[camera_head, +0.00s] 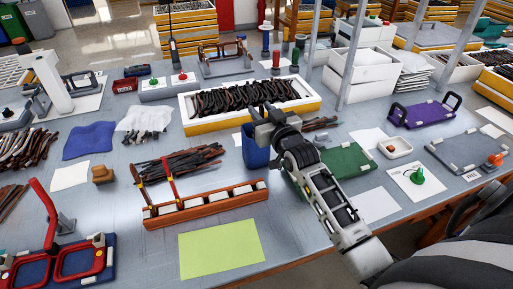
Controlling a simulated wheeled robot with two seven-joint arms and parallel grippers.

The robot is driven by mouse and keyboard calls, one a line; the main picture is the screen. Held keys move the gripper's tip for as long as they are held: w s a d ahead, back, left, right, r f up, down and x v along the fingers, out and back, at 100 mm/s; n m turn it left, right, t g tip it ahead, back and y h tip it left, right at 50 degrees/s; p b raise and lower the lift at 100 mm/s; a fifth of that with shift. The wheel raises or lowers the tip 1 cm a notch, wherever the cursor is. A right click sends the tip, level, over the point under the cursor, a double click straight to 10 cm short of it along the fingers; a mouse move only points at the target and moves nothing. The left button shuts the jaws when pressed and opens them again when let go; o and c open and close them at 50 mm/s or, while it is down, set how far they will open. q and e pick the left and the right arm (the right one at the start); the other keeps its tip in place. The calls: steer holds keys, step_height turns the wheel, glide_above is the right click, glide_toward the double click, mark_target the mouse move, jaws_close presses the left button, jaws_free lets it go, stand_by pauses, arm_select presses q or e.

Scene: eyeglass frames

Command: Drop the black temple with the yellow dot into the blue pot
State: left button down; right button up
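The blue pot (256,153) stands near the middle of the table. My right gripper (266,114) is just above and behind the pot's rim in the picture, and my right wrist hides part of the pot. The fingers are small and dark against the dark temples behind them, so I cannot tell whether they are open or hold something. I cannot make out a black temple with a yellow dot. Dark and brown temples (253,96) fill a white and yellow tray (191,125), and a loose pile of temples (190,160) lies left of the pot. My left gripper is not in view.
An orange-brown rack (205,206) with upright rods stands in front of the pot. A green board (347,160) lies partly behind my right arm. A yellow-green sheet (221,248) lies at the front. Red frames (82,262) rest on a blue fixture at the left.

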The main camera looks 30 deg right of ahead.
arm_select(q)
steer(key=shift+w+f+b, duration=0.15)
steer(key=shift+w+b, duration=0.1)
steer(key=shift+b, duration=0.35)
arm_select(e)
steer(key=s+a, duration=0.2)
steer(key=s, duration=1.3)
steer(key=shift+s, duration=0.4)
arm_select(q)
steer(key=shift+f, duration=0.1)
